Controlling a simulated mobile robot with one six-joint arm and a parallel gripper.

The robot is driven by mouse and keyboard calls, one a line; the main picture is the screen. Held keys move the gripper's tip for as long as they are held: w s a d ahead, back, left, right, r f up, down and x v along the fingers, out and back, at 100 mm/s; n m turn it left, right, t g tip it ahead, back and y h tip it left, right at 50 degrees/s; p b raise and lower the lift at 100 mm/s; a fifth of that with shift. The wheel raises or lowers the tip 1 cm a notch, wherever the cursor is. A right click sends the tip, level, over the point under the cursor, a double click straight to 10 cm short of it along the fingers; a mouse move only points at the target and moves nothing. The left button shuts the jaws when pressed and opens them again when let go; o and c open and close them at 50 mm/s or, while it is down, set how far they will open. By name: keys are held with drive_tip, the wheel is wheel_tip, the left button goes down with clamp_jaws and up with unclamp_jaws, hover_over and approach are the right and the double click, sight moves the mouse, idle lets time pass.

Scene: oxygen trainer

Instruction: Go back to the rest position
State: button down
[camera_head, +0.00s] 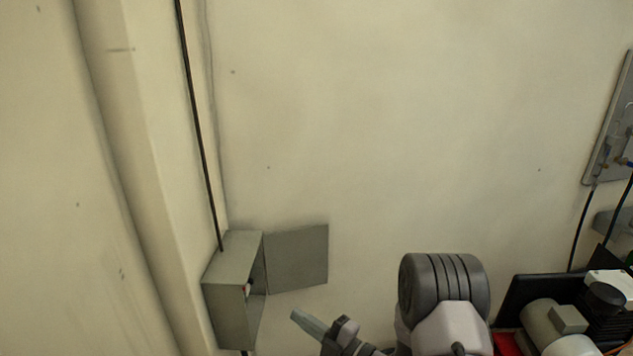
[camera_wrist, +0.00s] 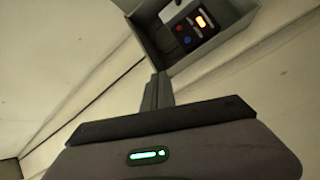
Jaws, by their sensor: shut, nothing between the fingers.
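My gripper (camera_head: 308,322) shows at the bottom of the head view, its narrow fingers together and pointing up-left. In the wrist view my gripper (camera_wrist: 157,90) is shut with nothing in it. A grey wall box (camera_head: 235,290) stands left of the fingertips, with a clear gap between them in the head view. Its door (camera_head: 297,257) is swung open to the right. The box also shows at the top of the wrist view (camera_wrist: 235,20), with a lit orange switch (camera_wrist: 201,20) and smaller buttons inside.
A dark cable (camera_head: 200,130) runs down the wall into the box. A wall pipe or column edge (camera_head: 130,150) is at the left. At the right are a wall panel (camera_head: 612,125) with hoses and a machine with a cream-coloured motor (camera_head: 555,325). The wall between is bare.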

drive_tip(key=s+a+r+n+g+y, duration=0.1)
drive_tip(key=s+a+r+n+g, duration=0.2)
drive_tip(key=s+r+n+g, duration=0.4)
drive_tip(key=s+a+r+n+g, duration=0.25)
drive_tip(key=r+n, duration=0.25)
drive_tip(key=n, duration=0.4)
drive_tip(key=s+d+r+n+g+h, duration=0.25)
drive_tip(key=s+n+h, duration=0.25)
drive_tip(key=s+n, duration=0.55)
drive_tip(key=s+d+r+n+t+h, duration=0.1)
drive_tip(key=s+d+n+t+h, duration=0.2)
drive_tip(key=d+n, duration=0.4)
drive_tip(key=s+d+r+n+t+h, duration=0.2)
drive_tip(key=s+d+n+t+h, duration=0.1)
drive_tip(key=d+n+h, duration=0.3)
drive_tip(key=s+d+n, duration=0.1)
drive_tip(key=d+n, duration=0.1)
drive_tip(key=n, duration=0.2)
drive_tip(key=shift+d+r+n+t, duration=0.3)
drive_tip(key=shift+n, duration=0.05)
